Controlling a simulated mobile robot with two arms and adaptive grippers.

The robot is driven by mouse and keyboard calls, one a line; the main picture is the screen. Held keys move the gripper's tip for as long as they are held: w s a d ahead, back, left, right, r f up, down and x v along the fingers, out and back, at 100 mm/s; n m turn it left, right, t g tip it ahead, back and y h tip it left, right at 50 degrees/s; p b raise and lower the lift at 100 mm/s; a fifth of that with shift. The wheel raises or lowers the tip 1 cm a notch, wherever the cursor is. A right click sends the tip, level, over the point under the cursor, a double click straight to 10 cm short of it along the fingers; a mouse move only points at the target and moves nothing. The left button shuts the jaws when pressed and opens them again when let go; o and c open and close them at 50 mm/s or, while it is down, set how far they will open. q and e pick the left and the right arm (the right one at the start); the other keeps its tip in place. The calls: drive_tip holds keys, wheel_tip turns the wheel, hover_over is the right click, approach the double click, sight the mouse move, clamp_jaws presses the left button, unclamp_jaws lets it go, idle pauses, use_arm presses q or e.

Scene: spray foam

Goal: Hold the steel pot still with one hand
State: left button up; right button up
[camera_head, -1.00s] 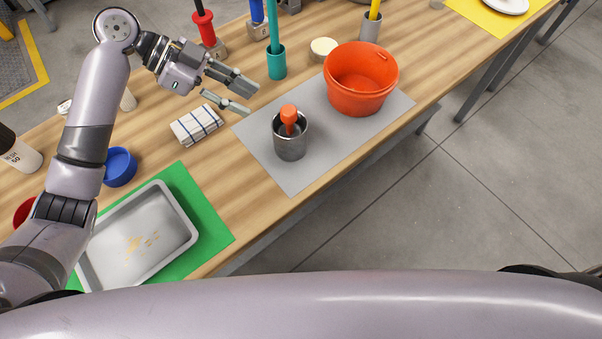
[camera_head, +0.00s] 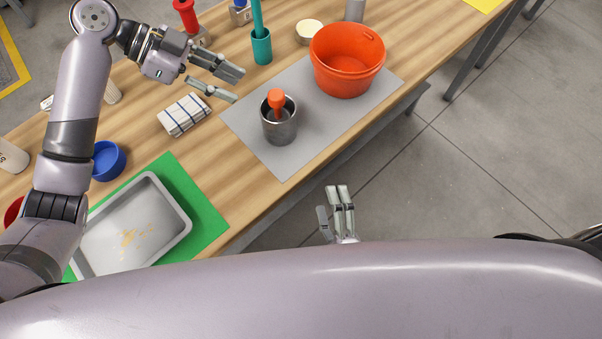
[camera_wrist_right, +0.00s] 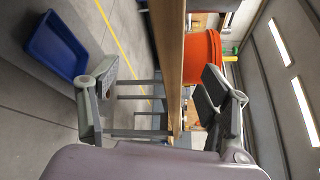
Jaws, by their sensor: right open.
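The steel pot (camera_head: 280,130) stands upright on a grey mat (camera_head: 330,128) on the wooden table, in the head view. An orange-handled tool (camera_head: 276,101) stands in it, its lower end hidden inside. My left gripper (camera_head: 239,86) is open and empty, to the upper left of the pot and apart from it. My right gripper (camera_head: 332,200) is in front of the table edge, below and right of the pot, and touches nothing. In the right wrist view its fingers (camera_wrist_right: 160,82) are spread wide with nothing held between them.
An orange bucket (camera_head: 346,82) stands on the mat right of the pot. A folded checked cloth (camera_head: 184,115), a teal holder (camera_head: 261,47), a blue bowl (camera_head: 108,161) and a metal tray (camera_head: 137,232) on a green mat (camera_head: 208,222) are around. The table edge (camera_wrist_right: 170,70) runs between my right fingers.

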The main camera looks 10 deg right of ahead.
sight(275, 109)
drive_tip(key=w+a+r+m, duration=0.1)
drive_tip(key=a+r+m, duration=0.1)
drive_tip(key=m, duration=0.2)
drive_tip(key=w+a+r+m+y, duration=0.1)
drive_tip(key=a+r+m, duration=0.1)
drive_tip(key=r+m, duration=0.1)
drive_tip(key=w+a+r+m+y, duration=0.1)
drive_tip(key=w+r+m, duration=0.1)
drive_tip(key=m, duration=0.3)
drive_tip(key=shift+a+r+m+t, duration=0.3)
drive_tip(key=shift+a+r+m, duration=0.05)
drive_tip(key=shift+a+m, duration=0.05)
drive_tip(key=x, duration=1.7)
drive_tip(key=shift+w+a, duration=0.15)
drive_tip(key=shift+w, duration=0.05)
drive_tip(key=shift+c, duration=0.2)
